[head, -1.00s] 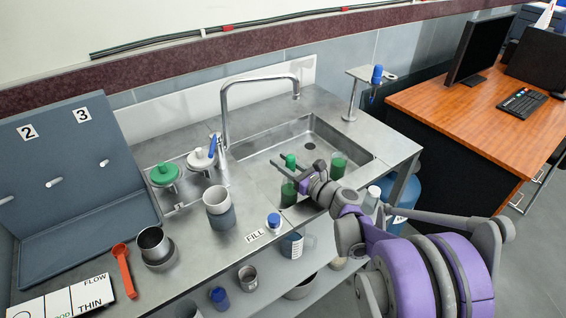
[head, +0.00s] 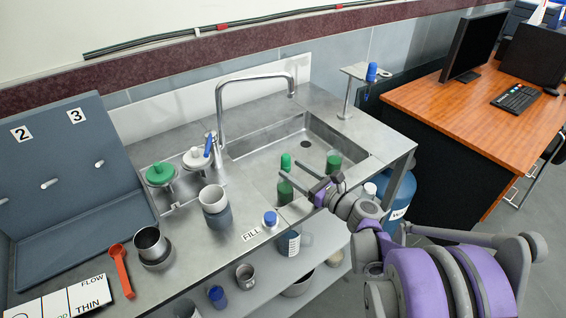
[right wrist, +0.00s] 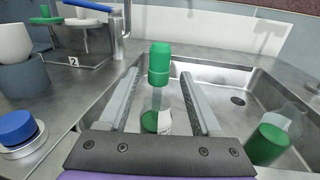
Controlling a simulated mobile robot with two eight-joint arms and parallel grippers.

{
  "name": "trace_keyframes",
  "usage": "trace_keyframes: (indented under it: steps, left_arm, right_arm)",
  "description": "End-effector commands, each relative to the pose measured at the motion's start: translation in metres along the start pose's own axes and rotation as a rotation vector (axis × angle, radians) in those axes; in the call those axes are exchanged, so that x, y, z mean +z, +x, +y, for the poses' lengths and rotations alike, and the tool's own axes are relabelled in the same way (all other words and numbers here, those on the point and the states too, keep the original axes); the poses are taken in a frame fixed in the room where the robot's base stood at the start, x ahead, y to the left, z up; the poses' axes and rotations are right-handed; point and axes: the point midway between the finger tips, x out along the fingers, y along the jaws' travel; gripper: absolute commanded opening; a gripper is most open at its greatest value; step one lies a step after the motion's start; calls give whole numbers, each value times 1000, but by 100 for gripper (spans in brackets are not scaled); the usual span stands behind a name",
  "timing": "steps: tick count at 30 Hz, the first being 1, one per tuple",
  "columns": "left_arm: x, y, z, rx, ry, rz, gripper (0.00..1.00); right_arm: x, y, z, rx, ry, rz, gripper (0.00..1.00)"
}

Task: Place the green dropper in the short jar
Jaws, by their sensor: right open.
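I cannot tell which jar is the short one. My right gripper (head: 294,169) is open, its fingers pointing toward the dropper. In the right wrist view the dropper appears centred between the fingertips; contact is not visible. My left gripper is not in view.
The faucet (head: 219,110) arches over the sink (head: 262,145). A stand with a blue-topped item (head: 371,72) is at the back right.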

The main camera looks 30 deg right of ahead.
Motion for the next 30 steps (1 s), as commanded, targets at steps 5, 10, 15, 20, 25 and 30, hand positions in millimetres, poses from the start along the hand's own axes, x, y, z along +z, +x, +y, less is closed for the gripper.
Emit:
trace_keyframes:
  steps: [5, 10, 15, 20, 25, 30]
  left_arm:
    - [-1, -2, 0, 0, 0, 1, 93]
    - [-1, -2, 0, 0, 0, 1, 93]
    - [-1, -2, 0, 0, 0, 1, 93]
    - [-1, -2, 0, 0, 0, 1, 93]
    - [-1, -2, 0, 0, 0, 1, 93]
    - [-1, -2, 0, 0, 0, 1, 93]
  right_arm:
    - [0, -34, -1, -3, -1, 1, 65]
    - [0, -51, 0, -1, 0, 0, 65]
    - [0, -55, 0, 0, 0, 0, 65]
    - [0, -55, 0, 0, 0, 0, 65]
    - [0, -54, 0, 0, 0, 0, 65]
    - [0, -54, 0, 0, 0, 0, 65]
